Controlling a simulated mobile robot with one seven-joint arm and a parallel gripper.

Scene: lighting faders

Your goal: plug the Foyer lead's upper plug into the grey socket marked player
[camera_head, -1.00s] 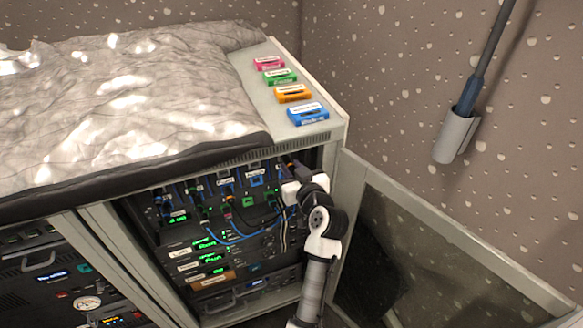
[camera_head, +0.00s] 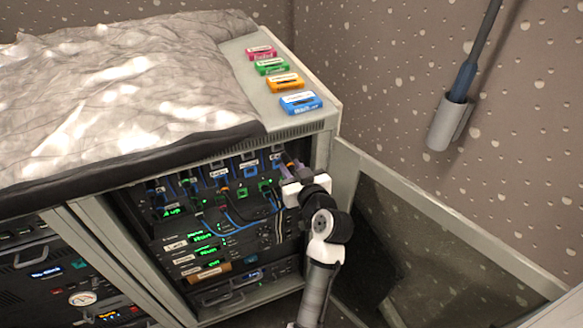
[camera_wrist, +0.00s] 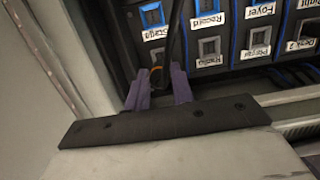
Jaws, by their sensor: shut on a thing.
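My gripper (camera_wrist: 159,90) has purple fingers shut on a dark plug or lead end with an orange band (camera_wrist: 156,76). A dark lead (camera_wrist: 174,45) runs from it up the wrist view. In the head view my gripper (camera_head: 291,170) is at the upper right of the open rack. The wrist view shows the labelled panel upside down. Whether the held plug is the Foyer lead's upper one I cannot tell.
Blue and dark leads (camera_head: 238,215) loop across the rack front. An open glass door (camera_head: 430,240) stands to the right of my arm. Coloured labelled blocks (camera_head: 285,83) lie on the rack's top. A frame edge (camera_wrist: 290,97) lies close beside the fingers.

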